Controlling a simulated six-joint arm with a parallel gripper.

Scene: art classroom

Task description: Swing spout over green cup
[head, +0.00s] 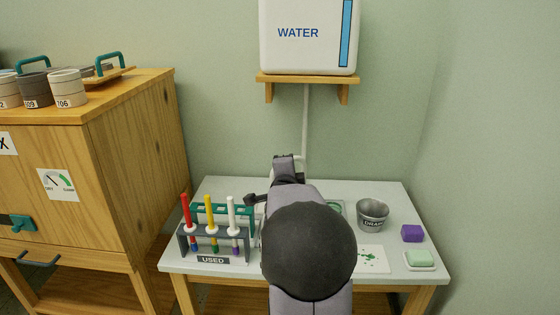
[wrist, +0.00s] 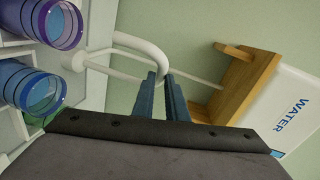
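The white spout (wrist: 143,45) shows in the wrist view as a bent pipe that hooks over to my fingertips. My gripper (wrist: 163,78) has its two dark blue fingers at the spout's end, with a narrow gap between them; I cannot tell whether they press on it. A purple clear cup (wrist: 55,24) and a blue clear cup (wrist: 38,90) are at the left of the wrist view. A green edge (wrist: 42,121) shows just below the blue cup, mostly hidden by my gripper body. In the head view my arm hides the gripper and most of the spout.
A white WATER tank (head: 298,50) sits on a wooden shelf (head: 265,79) above the table. On the table (head: 215,187) are a marker rack labelled USED (head: 213,260), a grey DRAIN bucket (head: 373,215), a purple block (head: 413,233) and a green soap-like block (head: 419,257). A wooden cabinet (head: 135,130) stands left.

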